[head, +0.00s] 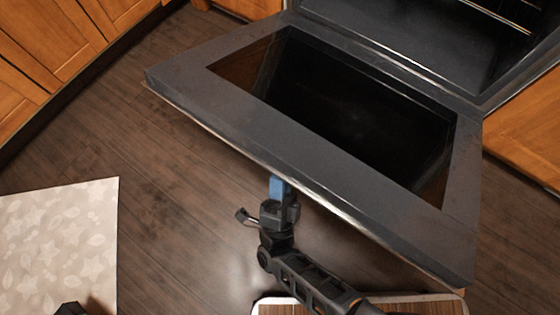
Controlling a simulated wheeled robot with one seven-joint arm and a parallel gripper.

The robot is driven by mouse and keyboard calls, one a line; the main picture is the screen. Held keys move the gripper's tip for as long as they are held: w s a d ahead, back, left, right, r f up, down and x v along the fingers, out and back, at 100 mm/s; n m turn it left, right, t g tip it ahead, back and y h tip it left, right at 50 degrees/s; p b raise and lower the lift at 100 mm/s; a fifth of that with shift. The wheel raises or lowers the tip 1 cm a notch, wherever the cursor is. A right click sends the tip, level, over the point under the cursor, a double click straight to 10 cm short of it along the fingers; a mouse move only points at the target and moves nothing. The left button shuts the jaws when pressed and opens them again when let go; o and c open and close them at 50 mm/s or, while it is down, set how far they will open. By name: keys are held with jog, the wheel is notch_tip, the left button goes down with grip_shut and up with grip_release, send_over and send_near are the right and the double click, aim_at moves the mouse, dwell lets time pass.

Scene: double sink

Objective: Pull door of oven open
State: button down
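The oven door (228,140) is swung down and wide open, its dark glass panel facing up. The oven cavity (440,45) shows behind it at the top right, with a metal rack inside. My gripper (279,188) is at the door's outer front edge, near the middle of that edge. A blue part at its tip meets or passes under the edge. The door hides the fingertips, so I cannot tell whether they touch the door or are closed. The door handle is not visible.
Wooden cabinets (50,45) stand at the upper left, and another wooden front (525,130) is right of the oven. A pale patterned mat (60,245) lies at the lower left. Dark wood floor (150,180) is clear between the mat and door.

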jog(key=shift+f, duration=0.85)
jog(key=shift+s, duration=0.1)
jog(key=c, duration=1)
grip_release()
jog(key=shift+o, duration=0.2)
jog(key=shift+s+a, duration=0.1)
